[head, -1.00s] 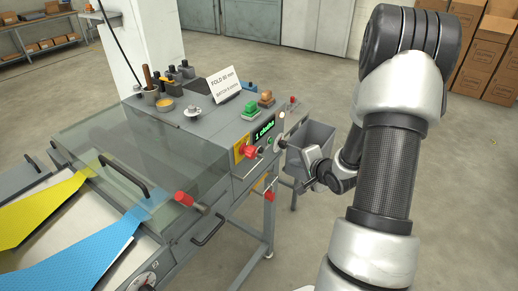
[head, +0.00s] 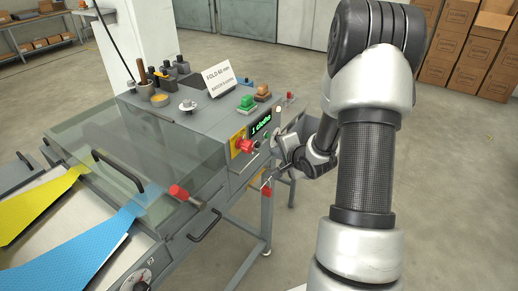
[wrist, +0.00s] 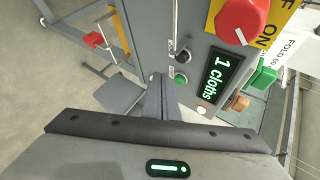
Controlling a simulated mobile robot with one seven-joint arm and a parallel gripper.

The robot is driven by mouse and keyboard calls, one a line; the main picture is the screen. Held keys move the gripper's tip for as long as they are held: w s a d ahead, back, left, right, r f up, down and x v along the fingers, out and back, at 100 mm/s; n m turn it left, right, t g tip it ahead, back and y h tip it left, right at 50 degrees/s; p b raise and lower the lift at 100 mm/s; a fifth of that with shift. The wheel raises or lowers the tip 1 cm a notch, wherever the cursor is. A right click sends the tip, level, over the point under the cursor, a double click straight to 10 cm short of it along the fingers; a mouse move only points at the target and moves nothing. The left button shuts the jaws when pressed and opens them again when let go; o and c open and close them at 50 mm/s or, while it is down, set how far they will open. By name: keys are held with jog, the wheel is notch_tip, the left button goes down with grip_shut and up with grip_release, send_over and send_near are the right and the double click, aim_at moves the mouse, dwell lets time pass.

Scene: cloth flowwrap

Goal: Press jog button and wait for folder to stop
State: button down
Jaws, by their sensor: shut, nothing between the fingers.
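The folder's control panel carries a lit display reading "1 cloths" (wrist: 217,78), a red knob (wrist: 243,20) on a yellow plate, a black button (wrist: 184,56) and a green button (wrist: 181,80). The button labels are too small to read, so I cannot tell which is jog. My gripper (wrist: 157,84) is shut and empty, its fingertips close beside the green button; I cannot tell if they touch. In the head view the folder (head: 170,135) has a clear cover with a blue cloth (head: 85,232) and a yellow cloth (head: 38,207) running under it.
A sign reading "FOLD 60 mm" (head: 219,78) stands on the machine top near a green block (head: 247,103) and an orange block (head: 262,92). A red-tipped lever (head: 179,192) sticks out in front. Cardboard boxes (head: 455,55) stand at the back right. The floor at right is clear.

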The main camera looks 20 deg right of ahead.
aim_at(258, 145)
jog(key=shift+w+a, duration=0.85)
jog(key=shift+w, duration=0.2)
dwell(1.4)
jog(key=shift+w+a, duration=0.25)
jog(key=shift+w, duration=0.1)
